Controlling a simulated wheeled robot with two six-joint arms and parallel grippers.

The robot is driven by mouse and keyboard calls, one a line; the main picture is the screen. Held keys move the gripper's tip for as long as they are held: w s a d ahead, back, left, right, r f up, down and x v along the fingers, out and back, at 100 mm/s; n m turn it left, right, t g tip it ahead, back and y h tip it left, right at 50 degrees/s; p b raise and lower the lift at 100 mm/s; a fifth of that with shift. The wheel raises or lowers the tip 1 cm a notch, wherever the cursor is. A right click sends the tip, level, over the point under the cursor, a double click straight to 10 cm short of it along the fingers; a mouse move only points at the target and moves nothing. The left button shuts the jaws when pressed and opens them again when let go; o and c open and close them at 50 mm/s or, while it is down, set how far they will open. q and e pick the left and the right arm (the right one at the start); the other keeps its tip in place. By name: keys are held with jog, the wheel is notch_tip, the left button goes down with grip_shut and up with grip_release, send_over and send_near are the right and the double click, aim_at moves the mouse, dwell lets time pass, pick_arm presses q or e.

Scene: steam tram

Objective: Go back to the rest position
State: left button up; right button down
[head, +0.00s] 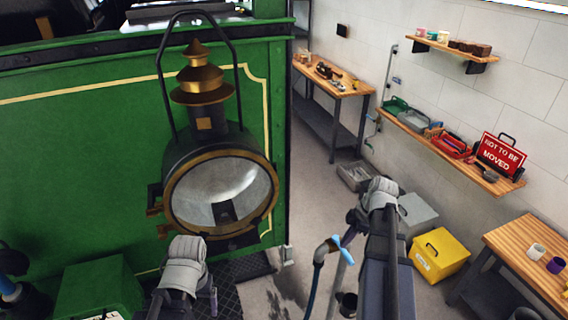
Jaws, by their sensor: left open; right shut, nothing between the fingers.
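My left gripper (187,248) is at the lower middle-left, in front of the green steam tram (110,150) and just below the big lamp (222,195). It is open and holds nothing that I can see. My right gripper (381,190) is right of centre, over the floor between the tram and the wall. It is shut and empty. The fingers of both are mostly hidden by my own arm links. Both arms reach in from the bottom edge.
A standpipe with a blue tap handle (343,243) stands left of my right arm. A yellow box (439,255) and a grey bin (417,214) are to its right. A workbench (530,250) is at lower right. Wall shelves hold a red sign (500,155). The aisle floor (312,190) is clear.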

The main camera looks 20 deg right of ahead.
jog(key=shift+f, duration=0.1)
jog(key=s+a+f+m+h+b, duration=0.1)
jog(key=s+a+f+m+b, duration=0.1)
jog(key=a+f+b, duration=0.5)
jog(key=s+a+f+m+g+h+b, duration=0.1)
jog(key=a+f+m+b, duration=0.3)
jog(key=a, duration=1.1)
jog(key=s+a+f+m+h+b, duration=0.2)
jog(key=a+f+b, duration=0.8)
jog(key=a, duration=0.1)
jog(key=shift+s+a+f+m+g, duration=0.2)
jog(key=shift+s+f+m+g, duration=0.15)
jog(key=shift+m+g, duration=0.05)
